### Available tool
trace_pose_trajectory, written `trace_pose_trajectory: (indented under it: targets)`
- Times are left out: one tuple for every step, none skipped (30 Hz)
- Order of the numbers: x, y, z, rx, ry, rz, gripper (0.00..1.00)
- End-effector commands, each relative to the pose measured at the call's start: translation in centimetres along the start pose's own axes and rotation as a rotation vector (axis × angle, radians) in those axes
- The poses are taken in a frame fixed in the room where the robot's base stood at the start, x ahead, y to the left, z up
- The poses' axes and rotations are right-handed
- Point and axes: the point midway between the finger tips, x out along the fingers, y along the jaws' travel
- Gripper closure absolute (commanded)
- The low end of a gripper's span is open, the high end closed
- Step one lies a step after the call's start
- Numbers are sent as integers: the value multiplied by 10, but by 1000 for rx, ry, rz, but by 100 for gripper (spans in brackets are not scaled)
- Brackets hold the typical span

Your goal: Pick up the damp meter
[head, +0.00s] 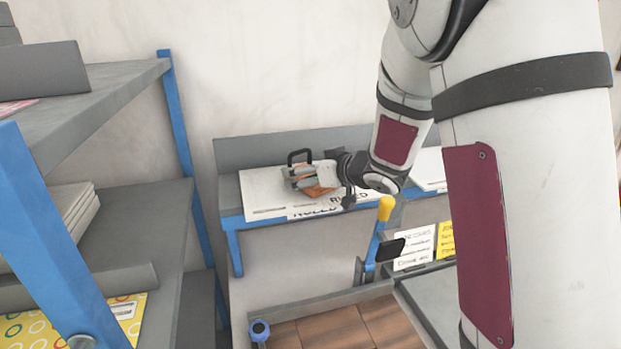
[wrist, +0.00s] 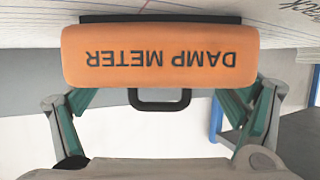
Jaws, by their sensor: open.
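The damp meter (wrist: 160,55) is an orange block with a black handle (wrist: 160,98). Its label reads upside down in the wrist view. In the head view the meter (head: 318,191) is partly hidden behind my gripper (head: 298,178), on a white board on the blue-legged shelf. My gripper (wrist: 160,105) is open, with one teal-padded finger on each side of the handle. The finger ends meet the lower edge of the orange body in the wrist view. I cannot tell whether they touch it.
The white board (head: 262,200) lies on the wall shelf (head: 229,192). A grey shelf rack with blue posts (head: 172,110) is at the left. A brown-tiled tray (head: 335,328) is below.

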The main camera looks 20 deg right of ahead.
Motion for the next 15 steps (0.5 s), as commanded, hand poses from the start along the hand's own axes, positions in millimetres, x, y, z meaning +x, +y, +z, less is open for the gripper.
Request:
trace_pose_trajectory:
  targets:
    - [0,0,0,0,0,0,10]
    - [0,0,0,0,0,0,10]
    - [0,0,0,0,0,0,10]
    - [0,0,0,0,0,0,10]
    - [0,0,0,0,0,0,15]
    - [0,0,0,0,0,0,24]
    - [0,0,0,0,0,0,30]
    - [0,0,0,0,0,0,37]
    - [0,0,0,0,0,0,46]
    - [0,0,0,0,0,0,53]
    - [0,0,0,0,0,0,60]
    - [0,0,0,0,0,0,69]
    - [0,0,0,0,0,0,70]
    - [0,0,-1,0,1,0,76]
    - [0,0,0,0,1,0,76]
